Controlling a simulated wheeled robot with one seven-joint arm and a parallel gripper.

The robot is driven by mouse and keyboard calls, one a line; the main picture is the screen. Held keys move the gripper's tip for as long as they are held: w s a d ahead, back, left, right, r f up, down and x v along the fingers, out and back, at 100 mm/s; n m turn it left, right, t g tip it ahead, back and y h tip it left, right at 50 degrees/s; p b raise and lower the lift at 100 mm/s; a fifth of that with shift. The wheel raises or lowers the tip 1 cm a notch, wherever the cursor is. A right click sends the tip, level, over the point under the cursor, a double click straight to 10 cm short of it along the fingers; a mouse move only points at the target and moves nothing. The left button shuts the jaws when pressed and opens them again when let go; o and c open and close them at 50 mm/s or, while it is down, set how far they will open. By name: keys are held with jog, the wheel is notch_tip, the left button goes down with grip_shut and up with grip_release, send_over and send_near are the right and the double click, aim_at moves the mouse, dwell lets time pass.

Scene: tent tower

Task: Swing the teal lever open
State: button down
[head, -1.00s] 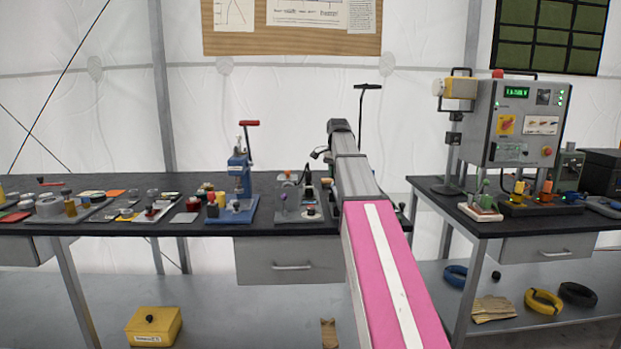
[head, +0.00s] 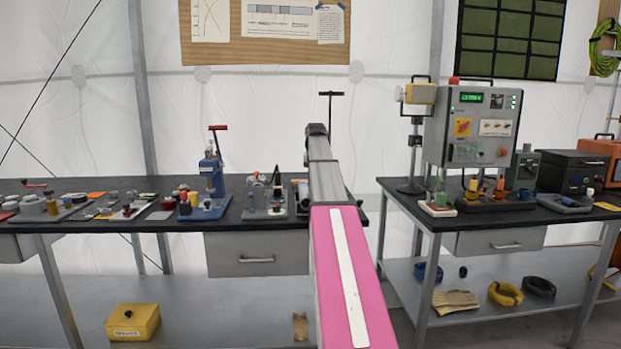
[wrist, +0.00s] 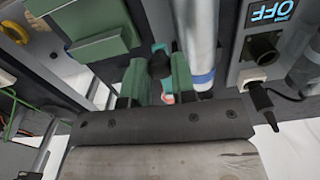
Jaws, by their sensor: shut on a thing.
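In the wrist view, my gripper (wrist: 158,76) has its two green fingers on either side of a dark rounded knob. A small teal piece (wrist: 161,47), which looks like part of the teal lever, shows just beyond the knob. The fingers are shut on this lever end. A small pinkish part shows lower between the fingers. The rest of the lever and its pivot are hidden. In the head view, my arm reaches toward the back of the bench and hides the gripper and lever.
A grey pipe with a blue band (wrist: 200,50) stands close right of the fingers. A panel with an OFF display (wrist: 268,10) and a plugged cable lies further right. A green block (wrist: 100,35) is at left. In the head view, a blue press (head: 211,180) stands left of my arm.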

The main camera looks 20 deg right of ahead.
jog(key=shift+d+n, duration=0.35)
jog(key=shift+n, duration=0.15)
jog(key=shift+s+r, duration=0.1)
jog(key=c, duration=0.9)
grip_release()
jog(key=shift+c, duration=0.2)
